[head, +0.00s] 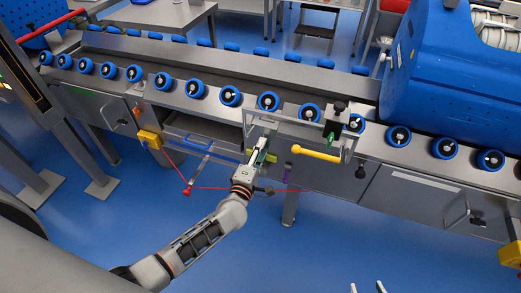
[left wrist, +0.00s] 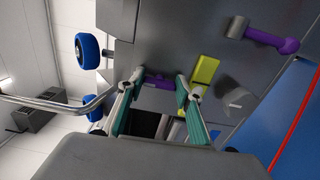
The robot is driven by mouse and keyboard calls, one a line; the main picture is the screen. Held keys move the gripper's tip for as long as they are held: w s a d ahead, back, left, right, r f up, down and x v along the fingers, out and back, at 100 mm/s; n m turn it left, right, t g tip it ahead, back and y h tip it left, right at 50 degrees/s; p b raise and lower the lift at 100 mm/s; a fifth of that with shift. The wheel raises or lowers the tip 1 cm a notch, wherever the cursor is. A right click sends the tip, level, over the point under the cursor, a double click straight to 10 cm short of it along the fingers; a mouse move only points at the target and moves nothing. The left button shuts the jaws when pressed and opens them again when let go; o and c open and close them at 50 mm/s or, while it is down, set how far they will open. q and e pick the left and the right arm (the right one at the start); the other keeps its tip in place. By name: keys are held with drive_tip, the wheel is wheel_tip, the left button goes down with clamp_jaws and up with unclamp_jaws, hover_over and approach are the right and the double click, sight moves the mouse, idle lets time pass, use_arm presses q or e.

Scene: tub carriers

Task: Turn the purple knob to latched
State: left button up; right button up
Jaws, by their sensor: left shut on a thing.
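In the left wrist view a small purple knob (left wrist: 158,82) sits on the grey front panel, between the tips of my left gripper (left wrist: 163,78). The same gripper in the head view (head: 261,153) reaches the machine's front below the rail. Its teal-padded fingers are closed on the knob and hide part of it. Which way the knob is turned cannot be told. A yellow-green block (left wrist: 205,70) is just right of the fingers. My right gripper (head: 367,287) shows only as two separated pale fingertips at the bottom edge of the head view, empty.
A purple lever (left wrist: 272,38) on a grey hub is close by; it also shows in the head view (head: 287,173). A yellow handle (head: 316,153) is right of my left gripper. A red cord (head: 215,188) hangs across in front. A bent metal rail (left wrist: 60,108) is near the wrist.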

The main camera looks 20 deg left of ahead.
use_arm(q)
drive_tip(key=shift+m, duration=0.3)
drive_tip(key=o, duration=1.1)
drive_tip(key=shift+s, duration=0.1)
drive_tip(key=s, duration=1.1)
drive_tip(key=shift+s+a, duration=0.2)
drive_tip(key=shift+s, duration=0.2)
drive_tip(key=shift+s, duration=0.1)
